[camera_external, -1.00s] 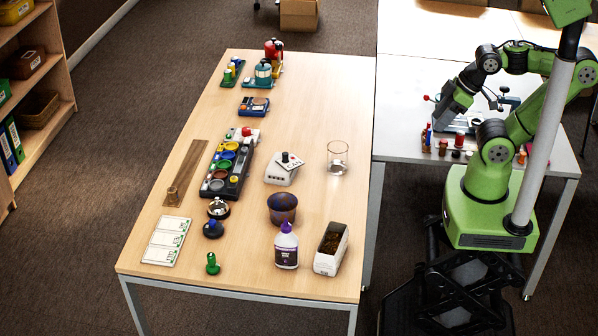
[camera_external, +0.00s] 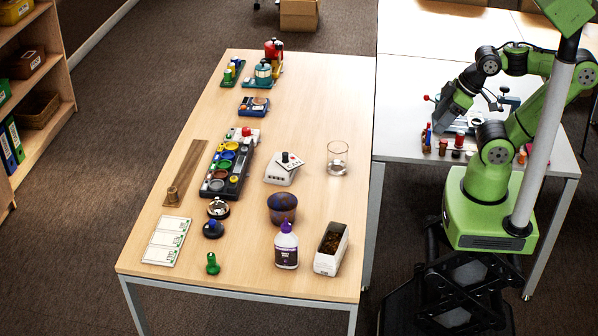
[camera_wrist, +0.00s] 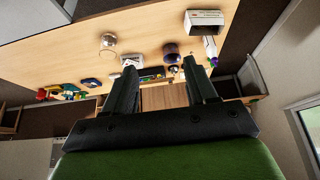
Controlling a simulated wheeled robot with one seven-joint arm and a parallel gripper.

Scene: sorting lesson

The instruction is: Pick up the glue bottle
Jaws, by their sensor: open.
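The glue bottle (camera_external: 286,248), white with a purple label and purple cap, stands upright near the front edge of the wooden table (camera_external: 330,110). In the wrist view, a white bottle shape (camera_wrist: 210,47) shows small beyond the right finger. My gripper (camera_wrist: 160,68) is open and empty, with a wide gap between its two dark fingers. It is far from the bottle. In the external view, my arm is folded over the grey side table, and its fingertips are hard to make out.
A white box with brown contents (camera_external: 331,249) stands close right of the bottle. A dark bowl (camera_external: 282,208) is just behind it. A green-handled stamp (camera_external: 212,264) is to its left. A drinking glass (camera_external: 337,158) stands farther back. The grey side table (camera_external: 410,95) carries several small items.

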